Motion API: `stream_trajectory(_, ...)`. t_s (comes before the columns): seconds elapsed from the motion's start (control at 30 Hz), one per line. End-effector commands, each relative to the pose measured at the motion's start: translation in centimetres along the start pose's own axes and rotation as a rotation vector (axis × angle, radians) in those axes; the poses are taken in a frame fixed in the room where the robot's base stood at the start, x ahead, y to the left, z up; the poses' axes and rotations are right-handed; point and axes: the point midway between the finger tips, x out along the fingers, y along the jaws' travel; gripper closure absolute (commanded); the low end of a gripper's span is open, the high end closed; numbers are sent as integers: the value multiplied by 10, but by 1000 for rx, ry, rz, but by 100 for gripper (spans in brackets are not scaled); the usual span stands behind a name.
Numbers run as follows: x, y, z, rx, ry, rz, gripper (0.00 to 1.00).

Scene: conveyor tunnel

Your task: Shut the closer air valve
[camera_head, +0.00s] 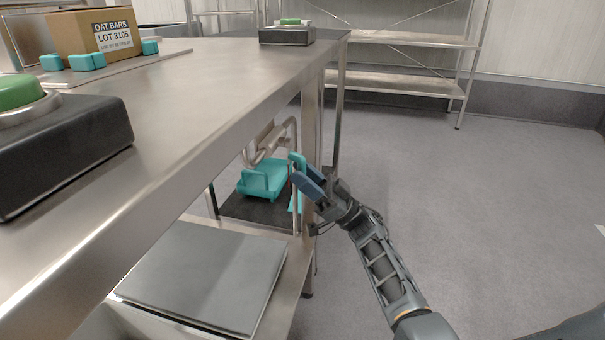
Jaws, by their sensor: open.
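Under the steel table, metal pipework (264,141) with bent tubes shows behind the table's front edge. A teal tray-like part (262,180) sits below it, and a teal upright piece (298,160) stands at its right. I cannot tell which of these parts is the closer air valve or how its handle is turned. My gripper (301,180), with blue fingers, is open at the right end of the teal parts, by a thin vertical metal tube. I cannot tell whether it touches them. Its fingers partly cover what lies behind.
The steel table (175,100) overhangs the pipework. A grey flat-lidded box (205,275) stands on the lower shelf. Button boxes with green tops stand on the table at left (55,140) and far end (287,33). An oat bars carton (95,35) stands behind. Floor at right is clear.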

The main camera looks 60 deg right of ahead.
Motion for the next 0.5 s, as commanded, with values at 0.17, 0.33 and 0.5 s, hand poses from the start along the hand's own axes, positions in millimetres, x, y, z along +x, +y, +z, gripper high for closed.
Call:
stream_trajectory(0.17,-27,1,-1,0,0,5,56)
stream_trajectory(0.33,-54,1,0,-1,-1,4,56)
stream_trajectory(0.5,-70,1,0,-1,-1,2,56)
